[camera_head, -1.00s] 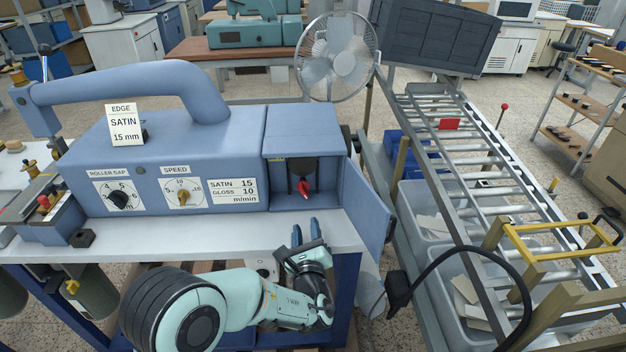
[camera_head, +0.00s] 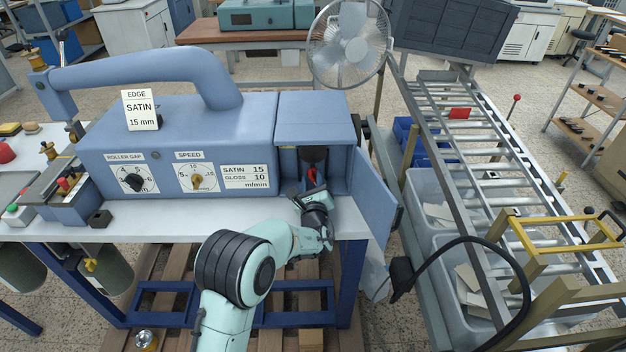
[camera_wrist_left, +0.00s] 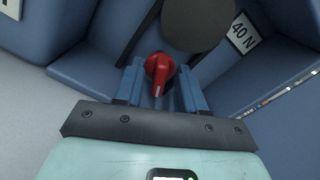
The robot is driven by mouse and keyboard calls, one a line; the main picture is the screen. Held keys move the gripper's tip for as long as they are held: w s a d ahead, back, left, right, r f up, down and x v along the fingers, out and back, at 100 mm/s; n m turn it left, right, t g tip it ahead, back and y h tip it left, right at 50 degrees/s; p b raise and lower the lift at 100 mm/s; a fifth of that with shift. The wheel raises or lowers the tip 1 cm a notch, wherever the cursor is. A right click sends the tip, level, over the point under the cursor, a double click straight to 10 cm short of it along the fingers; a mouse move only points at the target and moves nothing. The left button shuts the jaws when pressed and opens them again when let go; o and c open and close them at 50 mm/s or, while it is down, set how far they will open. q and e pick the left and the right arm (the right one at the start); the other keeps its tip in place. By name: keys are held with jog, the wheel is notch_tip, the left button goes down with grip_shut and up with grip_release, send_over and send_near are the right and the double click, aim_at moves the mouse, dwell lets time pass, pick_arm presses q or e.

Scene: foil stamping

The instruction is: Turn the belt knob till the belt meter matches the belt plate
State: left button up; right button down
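The red knob (camera_head: 311,177), which I take for the belt knob, is in the open recess at the right end of the blue machine. In the left wrist view the red knob (camera_wrist_left: 159,70) has a white mark pointing down. My left gripper (camera_head: 312,192) reaches into the recess; in the wrist view its blue fingers (camera_wrist_left: 160,88) stand on either side of the knob, with narrow gaps. A "40 N" plate (camera_wrist_left: 241,33) is right of the knob. A dark round part (camera_wrist_left: 197,20), possibly the belt meter, is above it; its reading cannot be seen. My right gripper is not in view.
The recess's blue door (camera_head: 374,208) stands open on the right. The speed dial (camera_head: 197,178) and roller gap dial (camera_head: 135,180) are on the machine's front. A fan (camera_head: 349,45) stands behind, and a roller conveyor (camera_head: 470,150) is on the right.

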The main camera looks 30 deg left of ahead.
pick_arm(q)
jog(key=shift+c, duration=0.3)
grip_shut()
